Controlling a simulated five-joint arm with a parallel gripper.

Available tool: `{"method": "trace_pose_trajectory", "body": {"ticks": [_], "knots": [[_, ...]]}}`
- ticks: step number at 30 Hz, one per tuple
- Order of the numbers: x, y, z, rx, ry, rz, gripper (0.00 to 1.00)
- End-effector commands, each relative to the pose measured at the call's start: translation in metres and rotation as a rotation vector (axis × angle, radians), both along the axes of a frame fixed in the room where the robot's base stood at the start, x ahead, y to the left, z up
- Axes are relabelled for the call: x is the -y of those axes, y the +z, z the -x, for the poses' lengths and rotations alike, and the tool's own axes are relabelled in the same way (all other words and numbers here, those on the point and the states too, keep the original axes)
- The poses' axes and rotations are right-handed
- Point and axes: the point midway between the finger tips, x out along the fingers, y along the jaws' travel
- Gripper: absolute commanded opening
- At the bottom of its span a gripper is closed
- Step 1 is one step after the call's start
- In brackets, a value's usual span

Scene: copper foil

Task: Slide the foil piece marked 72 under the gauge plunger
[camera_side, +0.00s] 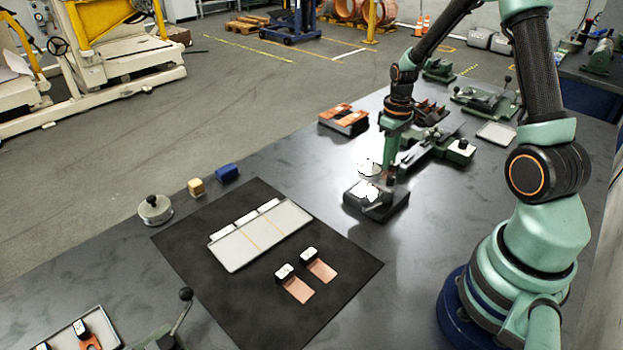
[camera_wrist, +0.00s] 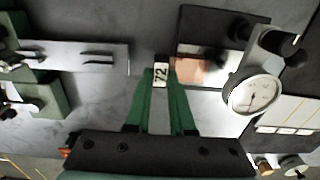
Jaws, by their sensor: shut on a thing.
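In the wrist view my gripper (camera_wrist: 161,90) is shut on the black block with the white label 72 (camera_wrist: 160,74). The copper foil (camera_wrist: 190,71) sticks out to the right from that block, over the dark base of the gauge (camera_wrist: 208,22). The gauge's round white dial (camera_wrist: 252,94) is right of the foil, and hides the plunger tip, so I cannot tell whether the foil is under it. In the side view my gripper (camera_side: 391,178) is beside the gauge base (camera_side: 385,207), behind the dial (camera_side: 368,166). The held foil is not clear there.
A black mat (camera_side: 345,262) holds a pale divided tray (camera_side: 228,263) and two other tagged copper foils (camera_side: 297,289). Green bench tools (camera_side: 484,100) lie at the back right.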

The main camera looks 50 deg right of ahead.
Motion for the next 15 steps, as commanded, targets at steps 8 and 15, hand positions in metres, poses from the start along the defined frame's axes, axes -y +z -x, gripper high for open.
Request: {"method": "trace_pose_trajectory", "body": {"ticks": [8,15], "knots": [[-0.0001,-0.0055,0.0002,-0.001,0.0,-0.001,0.0],[0.0,-0.0092,0.0001,0.0,0.0,0.0,0.0]]}}
